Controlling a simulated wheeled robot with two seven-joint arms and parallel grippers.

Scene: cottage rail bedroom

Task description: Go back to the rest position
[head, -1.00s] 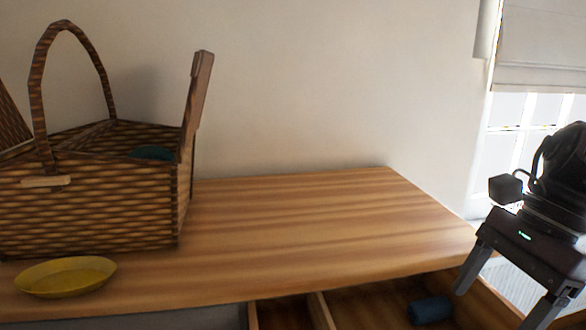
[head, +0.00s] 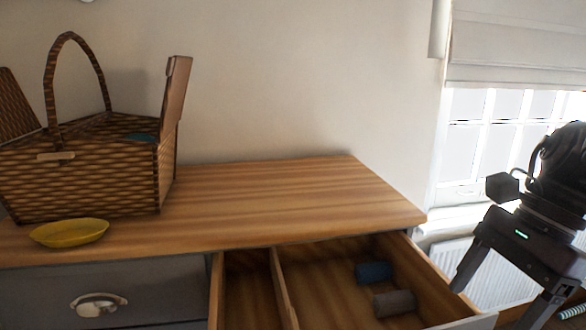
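My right gripper (head: 506,290) shows at the right edge of the head view, fingers pointing down and spread apart. It is open with nothing between the fingers. It hangs to the right of the open drawer (head: 330,255), in front of the window and radiator. My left gripper is out of view.
A wooden-topped dresser (head: 290,195) carries an open wicker basket (head: 85,180) with a teal item (head: 142,137) inside, and a yellow dish (head: 69,233). The divided drawer sticks out, holding a blue roll (head: 374,272) and a grey roll (head: 394,302). A radiator (head: 480,272) stands right.

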